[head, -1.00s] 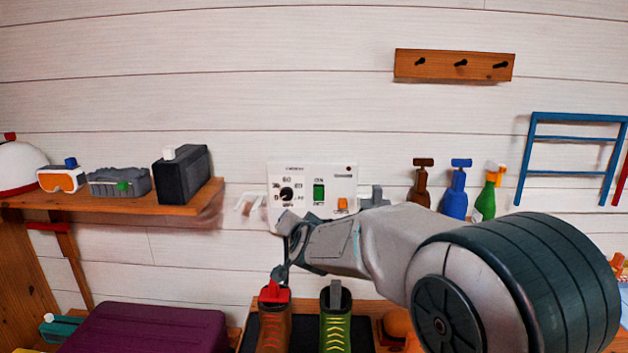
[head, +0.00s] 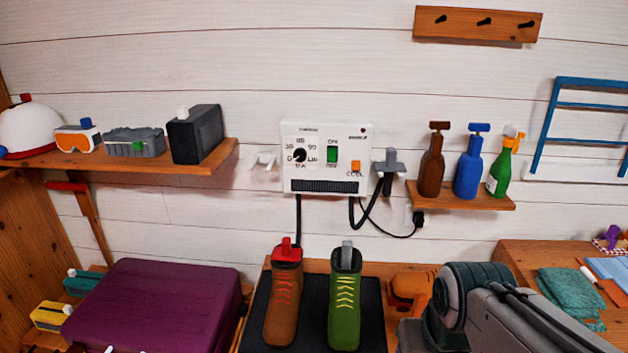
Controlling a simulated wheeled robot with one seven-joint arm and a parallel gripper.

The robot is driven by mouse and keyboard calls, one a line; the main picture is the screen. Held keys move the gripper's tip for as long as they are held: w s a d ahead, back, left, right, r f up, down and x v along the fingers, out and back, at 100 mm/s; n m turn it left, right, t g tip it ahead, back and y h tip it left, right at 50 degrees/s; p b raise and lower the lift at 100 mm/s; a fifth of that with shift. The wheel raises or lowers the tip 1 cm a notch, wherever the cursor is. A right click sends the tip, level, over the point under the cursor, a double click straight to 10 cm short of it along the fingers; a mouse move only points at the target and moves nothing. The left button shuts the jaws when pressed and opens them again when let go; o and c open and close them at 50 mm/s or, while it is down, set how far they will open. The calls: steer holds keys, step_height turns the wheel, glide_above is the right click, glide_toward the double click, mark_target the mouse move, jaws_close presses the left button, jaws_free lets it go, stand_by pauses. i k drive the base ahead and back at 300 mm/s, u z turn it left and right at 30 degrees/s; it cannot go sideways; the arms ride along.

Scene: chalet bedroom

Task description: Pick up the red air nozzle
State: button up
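The red air nozzle (head: 286,247) stands upright in the top opening of a brown boot (head: 283,300) with orange-red laces. Its lower part is hidden inside the boot. A similar grey nozzle (head: 346,254) sits in the green boot (head: 344,303) just to the right. Both boots stand on a black mat (head: 259,312). My arm is folded low at the bottom right, and my gripper's fingers do not show. Nothing of mine touches the red nozzle.
A white control box (head: 328,185) with hanging black cables is on the wall behind the boots. A purple case (head: 155,306) lies to the left. An orange object (head: 411,287) is right of the green boot. Spray bottles (head: 467,165) stand on a right shelf (head: 470,199).

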mark_target(285, 254)
steer(key=k, duration=0.5)
steer(key=u, duration=1.65)
steer(key=i, duration=1.35)
steer(key=z, duration=2.25)
